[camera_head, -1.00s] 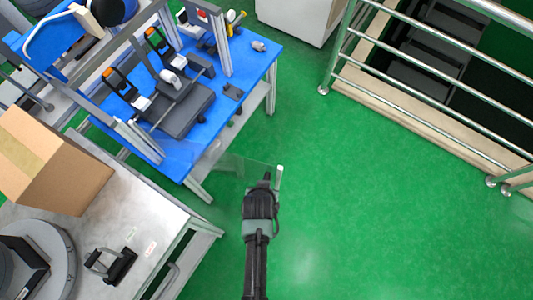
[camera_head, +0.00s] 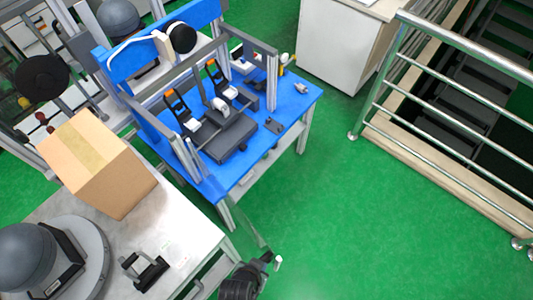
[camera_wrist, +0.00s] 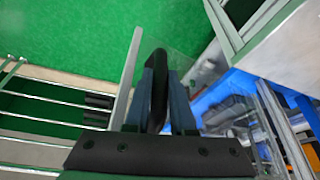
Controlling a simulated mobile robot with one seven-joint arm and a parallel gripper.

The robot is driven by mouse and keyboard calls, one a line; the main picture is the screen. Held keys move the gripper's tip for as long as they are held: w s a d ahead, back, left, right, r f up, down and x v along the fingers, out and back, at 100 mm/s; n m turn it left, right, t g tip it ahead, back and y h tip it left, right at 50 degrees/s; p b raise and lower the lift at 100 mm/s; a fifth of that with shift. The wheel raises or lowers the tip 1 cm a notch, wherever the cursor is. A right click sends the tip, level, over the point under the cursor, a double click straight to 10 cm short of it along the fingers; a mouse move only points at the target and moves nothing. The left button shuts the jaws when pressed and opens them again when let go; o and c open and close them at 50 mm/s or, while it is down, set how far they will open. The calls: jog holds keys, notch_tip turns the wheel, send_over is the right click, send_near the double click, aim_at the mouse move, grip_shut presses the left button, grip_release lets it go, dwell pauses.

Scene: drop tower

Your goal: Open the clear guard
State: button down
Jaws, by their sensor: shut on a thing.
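The clear guard (camera_head: 256,236) is a transparent panel standing out from the front of the blue-topped tower table, over the green floor. It looks thin and nearly edge-on in the head view. In the wrist view its see-through sheet (camera_wrist: 186,45) lies beyond my fingers, with a pale edge bar (camera_wrist: 127,78) to the left. My gripper (camera_head: 268,259) is at the guard's outer end, low in the head view. In the wrist view my gripper (camera_wrist: 157,100) is shut, its blue-grey fingers on either side of the guard's black handle (camera_wrist: 158,75).
The blue table (camera_head: 290,110) carries a metal frame and dark fixture (camera_head: 230,138). A steel table (camera_head: 190,232) with a cardboard box (camera_head: 100,165) stands left, close to my arm. A railing (camera_head: 440,130) borders stairs at right. Green floor between is clear.

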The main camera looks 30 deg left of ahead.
jog(key=shift+s+a, duration=0.15)
jog(key=shift+a, duration=0.05)
jog(key=c, duration=0.8)
grip_release()
jog(key=shift+o, duration=0.2)
jog(key=v, duration=1.3)
